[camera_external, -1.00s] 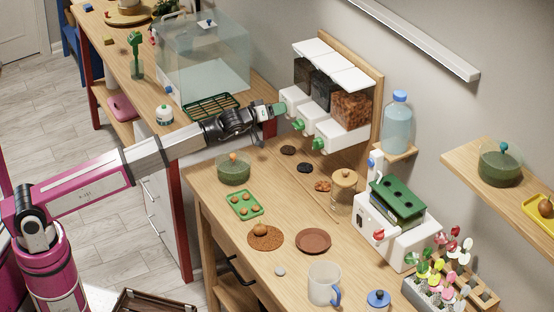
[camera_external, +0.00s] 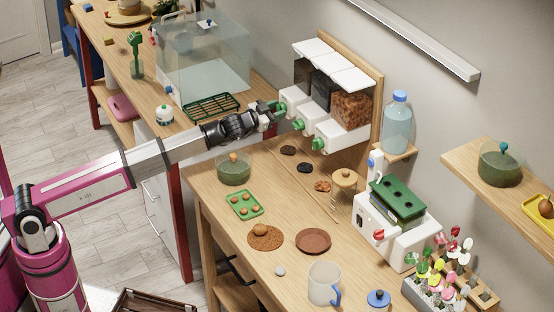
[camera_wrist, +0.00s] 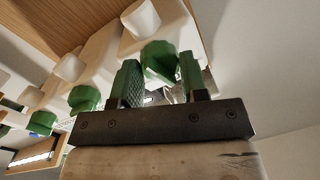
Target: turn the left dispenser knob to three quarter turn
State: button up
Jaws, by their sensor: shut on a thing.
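The dispenser unit (camera_external: 333,98) hangs on the wall with three white-lidded bins side by side, each with a green knob on its front. My gripper (camera_external: 277,107) is at the left dispenser and hides most of its knob in the external view. In the wrist view the left knob (camera_wrist: 158,58) sits between the two green fingers of my gripper (camera_wrist: 160,84), which are shut on it. The middle knob (camera_wrist: 84,98) and the right knob (camera_wrist: 42,122) are clear of my gripper. They also show in the external view.
Small dark and brown piles lie on the table (camera_external: 283,205) below the dispensers. A glass tank (camera_external: 205,60) and a green rack (camera_external: 211,106) stand left of my gripper. A corked jar (camera_external: 344,190) and a water bottle (camera_external: 397,122) stand to the right.

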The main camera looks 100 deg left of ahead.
jog(key=m, duration=0.4)
jog(key=shift+f+m, duration=0.15)
jog(key=shift+m, duration=0.15)
jog(key=m, duration=0.5)
jog(key=shift+t, duration=0.4)
jog(key=shift+s+m+t, duration=0.1)
jog(key=shift+m+t, duration=0.4)
jog(key=shift+m, duration=5.1)
jog(key=o, duration=0.9)
jog(key=v, duration=1)
jog(key=shift+s+d+f, duration=0.1)
jog(key=shift+s+d, duration=0.1)
jog(key=shift+s, duration=0.15)
